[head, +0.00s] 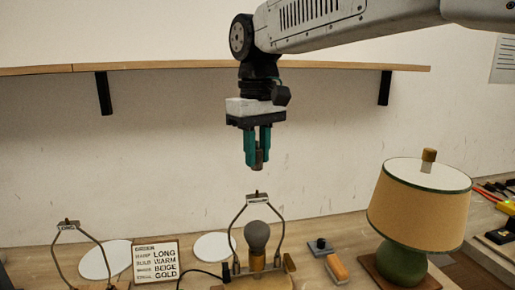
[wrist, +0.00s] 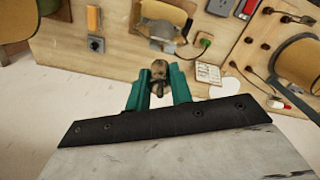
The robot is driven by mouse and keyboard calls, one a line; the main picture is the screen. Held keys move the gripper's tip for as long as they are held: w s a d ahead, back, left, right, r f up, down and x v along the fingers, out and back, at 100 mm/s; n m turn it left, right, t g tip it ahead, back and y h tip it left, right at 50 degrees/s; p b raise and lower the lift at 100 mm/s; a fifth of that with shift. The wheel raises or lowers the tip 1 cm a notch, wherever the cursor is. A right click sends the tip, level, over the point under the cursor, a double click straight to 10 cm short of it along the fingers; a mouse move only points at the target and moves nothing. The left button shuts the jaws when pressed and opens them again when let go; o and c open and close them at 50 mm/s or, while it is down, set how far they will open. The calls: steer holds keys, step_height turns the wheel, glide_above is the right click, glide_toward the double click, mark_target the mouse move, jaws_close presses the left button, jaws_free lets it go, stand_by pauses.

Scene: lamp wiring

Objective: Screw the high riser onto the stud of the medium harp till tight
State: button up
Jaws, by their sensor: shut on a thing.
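My gripper (head: 258,155) hangs high above the bench with its teal fingers pointing down. It is shut on a small brownish metal riser (head: 258,160), whose lower end shows below the fingertips. The riser also shows between the fingers in the wrist view (wrist: 159,69). Below it, a wire harp (head: 234,219), apparently the medium one, stands upright around a grey bulb (head: 257,236). Its stud (head: 257,196) points up at the top of the loop, almost directly under the riser. A clear gap separates the riser and stud. The stud is hard to make out in the wrist view.
Another harp (head: 69,226) stands at the left. An order card (head: 156,262) and white discs (head: 213,247) are near it. A green lamp with a beige shade (head: 420,205) stands right. An orange block (head: 337,268) lies between. A shelf (head: 180,66) runs along the wall.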

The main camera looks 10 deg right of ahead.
mark_target(258, 169)
steer(key=shift+s+a+r, duration=0.15)
steer(key=shift+s+r, duration=0.15)
steer(key=shift+s, duration=0.1)
steer(key=shift+s+f, duration=0.1)
steer(key=shift+s, duration=0.05)
steer(key=shift+f, duration=2.05)
steer(key=shift+f, duration=0.55)
